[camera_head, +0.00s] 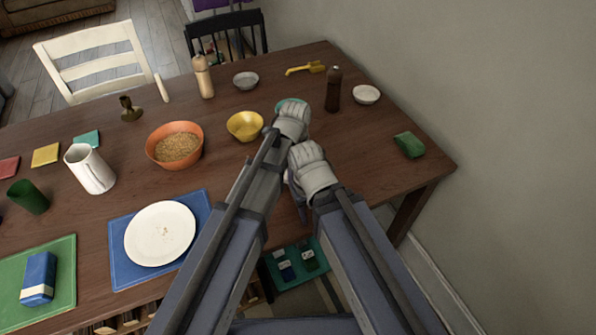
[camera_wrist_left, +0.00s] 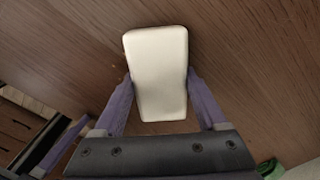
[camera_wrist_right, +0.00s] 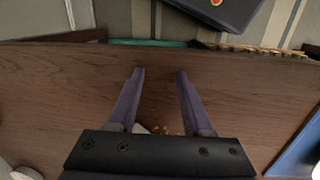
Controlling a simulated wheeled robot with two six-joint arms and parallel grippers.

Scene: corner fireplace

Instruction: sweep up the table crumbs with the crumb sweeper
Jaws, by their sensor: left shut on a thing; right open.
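My left gripper (camera_wrist_left: 161,82) is shut on a cream, rounded block, which I take to be the crumb sweeper (camera_wrist_left: 158,60), over the brown table. In the head view both grippers' fingers and the sweeper are mostly hidden behind my arms. My right gripper (camera_wrist_right: 160,73) is open and empty over the wood near the table's front edge. A few small orange-tan bits, which look like crumbs (camera_wrist_right: 163,130), show past the base of its fingers in the right wrist view, beside a pale thing partly hidden there.
An orange bowl (camera_head: 174,155), yellow bowl (camera_head: 245,131), dark mill (camera_head: 333,90) and white pitcher (camera_head: 89,170) stand on the table (camera_head: 320,65). A white plate (camera_head: 160,233) lies on a blue mat (camera_head: 120,275). A green thing (camera_head: 409,145) lies right; bare wood surrounds it.

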